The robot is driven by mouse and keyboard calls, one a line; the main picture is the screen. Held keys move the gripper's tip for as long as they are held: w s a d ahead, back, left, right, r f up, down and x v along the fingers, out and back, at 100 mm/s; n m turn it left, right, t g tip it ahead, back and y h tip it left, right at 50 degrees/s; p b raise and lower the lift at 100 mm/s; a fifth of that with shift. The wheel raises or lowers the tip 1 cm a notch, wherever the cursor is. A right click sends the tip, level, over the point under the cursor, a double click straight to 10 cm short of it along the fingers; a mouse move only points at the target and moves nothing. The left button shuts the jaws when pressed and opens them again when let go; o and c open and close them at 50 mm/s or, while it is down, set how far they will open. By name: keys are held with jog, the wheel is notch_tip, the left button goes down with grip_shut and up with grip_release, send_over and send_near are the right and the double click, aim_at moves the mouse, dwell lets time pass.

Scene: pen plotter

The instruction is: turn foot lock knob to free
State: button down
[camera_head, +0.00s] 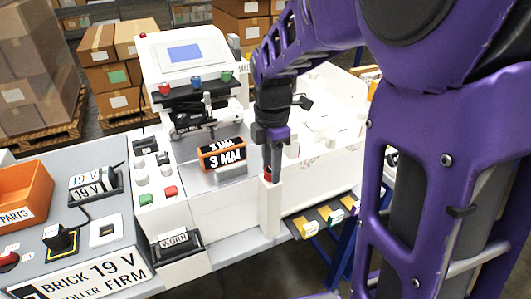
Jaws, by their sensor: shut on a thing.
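My gripper (271,172) points straight down over a white post at the front right corner of the white machine. Its fingers are shut on a small red knob (266,176) at the top of that post, which I take for the foot lock knob. Most of the knob is hidden by the fingers, so its turn position and any marks do not show. The white post (270,208) stands upright against the machine's front.
Left of my gripper are an orange "3 MM" block (222,156) and the plotter head (187,60) with its screen and coloured buttons. A "WORN" tray (175,246) and a grey control bench (105,235) are at front left. Yellow-tagged slots (322,220) lie right of the post.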

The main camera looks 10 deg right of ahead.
dwell(0.3)
jog(key=c, duration=0.5)
grip_release()
jog(key=shift+r, duration=0.1)
notch_tip(320, 180, up, 17)
jog(key=p, duration=0.2)
jog(key=shift+r+p, duration=0.15)
jog(key=shift+p, duration=0.2)
